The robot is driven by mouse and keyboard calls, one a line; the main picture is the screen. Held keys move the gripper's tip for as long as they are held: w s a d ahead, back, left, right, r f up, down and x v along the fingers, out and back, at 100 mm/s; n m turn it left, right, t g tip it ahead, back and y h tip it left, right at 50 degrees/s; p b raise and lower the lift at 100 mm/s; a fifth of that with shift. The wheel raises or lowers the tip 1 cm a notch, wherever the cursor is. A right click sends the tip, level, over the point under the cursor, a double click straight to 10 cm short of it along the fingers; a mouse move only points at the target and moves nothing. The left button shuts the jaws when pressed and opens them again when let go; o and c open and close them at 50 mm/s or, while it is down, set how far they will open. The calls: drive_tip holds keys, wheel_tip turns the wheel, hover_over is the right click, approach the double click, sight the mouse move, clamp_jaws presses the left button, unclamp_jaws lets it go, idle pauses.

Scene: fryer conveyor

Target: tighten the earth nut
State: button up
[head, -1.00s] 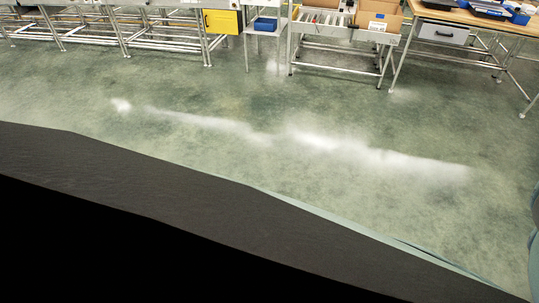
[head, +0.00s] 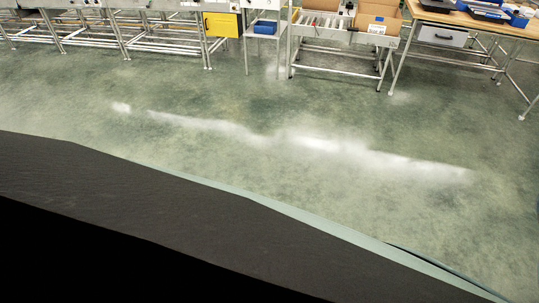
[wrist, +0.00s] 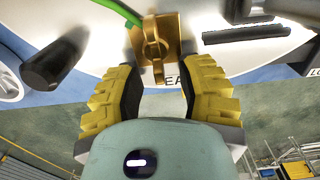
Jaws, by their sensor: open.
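The earth nut (wrist: 152,45) is a brass-coloured winged piece on a brass plate (wrist: 172,24) at the top middle of the wrist view. A green cable (wrist: 120,12) runs to the plate from the upper left. A label beginning "EA" shows partly below the plate, cut off by my right finger. My gripper (wrist: 158,84) is open and empty, with yellow and black fingers on either side just below the nut. A gap shows between each finger and the nut's lower end. The head view shows neither nut nor gripper.
A dark knob (wrist: 54,62) sticks out at the left of the white panel (wrist: 92,55), and a dark bar (wrist: 243,33) lies at the right. In the head view, the green floor (head: 300,150) is clear, with a yellow box (head: 222,24) and a wooden-topped workbench (head: 450,14) at the back.

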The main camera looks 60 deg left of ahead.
clamp_jaws()
idle(0.3)
